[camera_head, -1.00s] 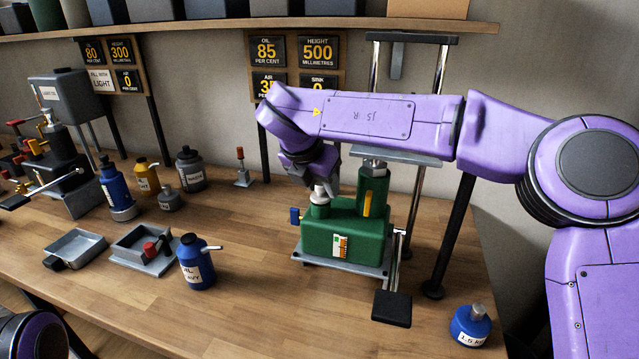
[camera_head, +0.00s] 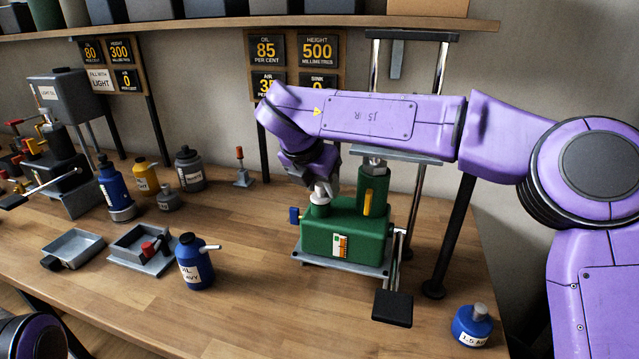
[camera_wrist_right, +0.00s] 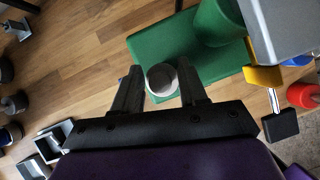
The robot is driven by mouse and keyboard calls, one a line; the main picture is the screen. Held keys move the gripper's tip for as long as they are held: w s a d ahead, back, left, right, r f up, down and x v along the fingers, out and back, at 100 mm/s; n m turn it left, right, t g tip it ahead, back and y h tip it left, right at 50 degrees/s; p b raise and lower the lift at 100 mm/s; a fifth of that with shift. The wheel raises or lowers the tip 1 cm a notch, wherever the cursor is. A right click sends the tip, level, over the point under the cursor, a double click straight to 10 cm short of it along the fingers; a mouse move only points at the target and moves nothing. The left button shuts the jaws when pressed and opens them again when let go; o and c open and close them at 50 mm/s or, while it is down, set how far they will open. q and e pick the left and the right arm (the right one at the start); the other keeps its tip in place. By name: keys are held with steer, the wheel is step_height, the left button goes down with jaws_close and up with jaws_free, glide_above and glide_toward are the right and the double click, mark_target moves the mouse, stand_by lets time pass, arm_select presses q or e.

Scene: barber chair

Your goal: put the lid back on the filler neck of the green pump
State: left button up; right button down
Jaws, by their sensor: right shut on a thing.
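The green pump (camera_head: 345,238) stands on its grey base plate near the middle of the bench. Its green filler neck (camera_head: 318,210) rises at the left of the pump body, beside the taller green cylinder (camera_head: 372,190). My right gripper (camera_head: 322,186) points down over this neck and is shut on the pale round lid (camera_head: 319,197). The lid is at the top of the neck; whether it is fully seated I cannot tell. In the right wrist view the lid (camera_wrist_right: 162,80) shows between the fingertips, over the green pump top (camera_wrist_right: 205,62). My left gripper is out of view.
A blue oil bottle (camera_head: 194,262) and grey trays (camera_head: 73,246) stand left of the pump. A black pedal (camera_head: 392,308) sticks out in front. A small blue flask (camera_head: 471,326) stands at the front right. A chrome-post frame (camera_head: 415,140) rises behind.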

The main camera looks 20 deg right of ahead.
stand_by(0.6)
stand_by(0.3)
steer(key=shift+c, duration=0.3)
jaws_free()
steer(key=shift+r, duration=0.1)
